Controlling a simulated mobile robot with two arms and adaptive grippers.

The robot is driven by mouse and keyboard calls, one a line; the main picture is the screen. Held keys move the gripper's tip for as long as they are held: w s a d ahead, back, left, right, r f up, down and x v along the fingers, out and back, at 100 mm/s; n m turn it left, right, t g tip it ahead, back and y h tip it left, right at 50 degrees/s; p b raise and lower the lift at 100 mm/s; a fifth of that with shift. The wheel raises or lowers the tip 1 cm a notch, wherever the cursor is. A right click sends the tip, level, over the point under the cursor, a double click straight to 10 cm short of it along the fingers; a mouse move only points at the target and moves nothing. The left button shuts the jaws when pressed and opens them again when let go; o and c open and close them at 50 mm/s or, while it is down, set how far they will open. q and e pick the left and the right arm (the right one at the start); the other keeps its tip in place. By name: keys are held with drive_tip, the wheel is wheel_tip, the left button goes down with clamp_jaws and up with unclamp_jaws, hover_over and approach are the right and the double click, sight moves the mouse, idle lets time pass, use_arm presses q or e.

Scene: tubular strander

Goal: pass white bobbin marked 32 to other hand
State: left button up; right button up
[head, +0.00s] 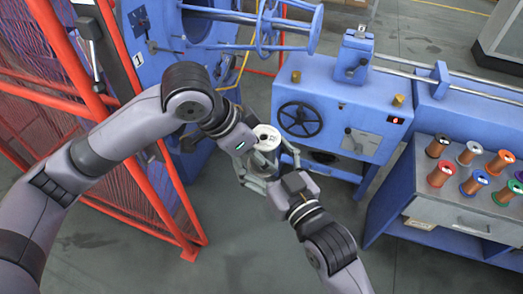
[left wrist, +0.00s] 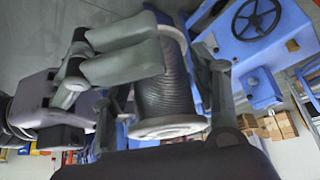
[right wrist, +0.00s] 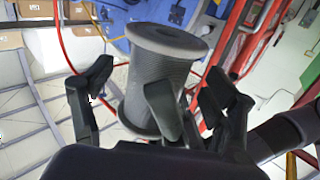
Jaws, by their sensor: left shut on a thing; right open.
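The white bobbin (head: 267,134) is held between my two grippers in the head view, its pale round end facing up; small dark marks on that end are too small to read. In the left wrist view the bobbin (left wrist: 165,85) shows a dark grey winding and pale rims. My left gripper (head: 256,162) is shut on it. My right gripper (head: 280,168) is open, close against the same bobbin, with its fingers around it. In the right wrist view the bobbin (right wrist: 160,75) stands tilted between the right fingers. Whether these touch it, I cannot tell.
A blue machine with a black handwheel (head: 300,119) stands just beyond the grippers. A red mesh guard (head: 70,100) is at the left. A grey cabinet (head: 420,205) with several coloured spools is at the right. The floor in front (head: 240,255) is clear.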

use_arm(q)
drive_tip(key=shift+r, duration=0.1)
use_arm(e)
drive_tip(key=shift+w+a, duration=0.15)
drive_tip(key=shift+w, duration=0.05)
drive_tip(key=shift+c, duration=0.4)
use_arm(q)
drive_tip(key=shift+d, duration=0.15)
use_arm(e)
drive_tip(key=shift+s+a+r, duration=0.1)
drive_tip(key=shift+a, duration=0.05)
drive_tip(key=c, duration=1.6)
use_arm(q)
drive_tip(key=o, duration=1.2)
use_arm(e)
drive_tip(key=shift+r, duration=0.15)
drive_tip(key=shift+c, duration=0.6)
use_arm(q)
drive_tip(key=o, duration=0.6)
